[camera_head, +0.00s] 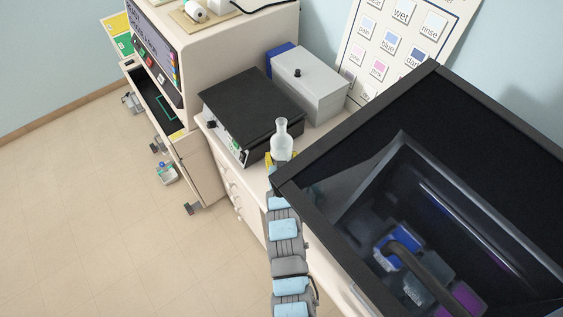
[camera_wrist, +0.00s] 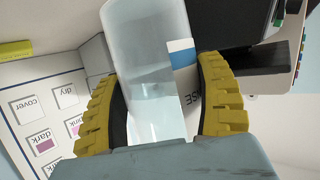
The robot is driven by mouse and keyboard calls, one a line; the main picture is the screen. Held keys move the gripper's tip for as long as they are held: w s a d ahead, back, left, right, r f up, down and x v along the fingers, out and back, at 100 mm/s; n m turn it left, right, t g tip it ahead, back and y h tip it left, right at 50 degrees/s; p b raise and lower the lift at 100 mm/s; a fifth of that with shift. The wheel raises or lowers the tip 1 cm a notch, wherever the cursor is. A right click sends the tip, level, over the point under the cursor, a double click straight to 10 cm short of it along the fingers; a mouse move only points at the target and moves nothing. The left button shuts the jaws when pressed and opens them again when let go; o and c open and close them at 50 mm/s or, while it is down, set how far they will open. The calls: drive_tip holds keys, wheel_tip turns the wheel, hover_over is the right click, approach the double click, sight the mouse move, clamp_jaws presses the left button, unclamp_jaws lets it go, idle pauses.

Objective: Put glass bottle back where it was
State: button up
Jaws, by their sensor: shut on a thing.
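The glass bottle (camera_head: 281,140) is clear, with a narrow neck and a wider body, and stands roughly upright in the head view. My gripper (camera_head: 284,158) is at its lower body, in front of the black box. In the wrist view the bottle (camera_wrist: 150,70) fills the space between the two yellow fingers of my gripper (camera_wrist: 160,108), which are shut on it. A blue and white patch shows behind or through the glass. The bottle's base and any support under it are hidden in the head view.
A black flat box (camera_head: 250,104) and a grey lidded box (camera_head: 310,84) stand on the counter behind the bottle. A dark-framed hood (camera_head: 440,150) with coloured containers is at the right. A machine with an open drawer (camera_head: 158,105) is at the left. A label board (camera_head: 400,45) leans on the wall.

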drive_tip(key=shift+f+p, duration=0.3)
drive_tip(key=shift+f, duration=1.45)
drive_tip(key=shift+f, duration=0.2)
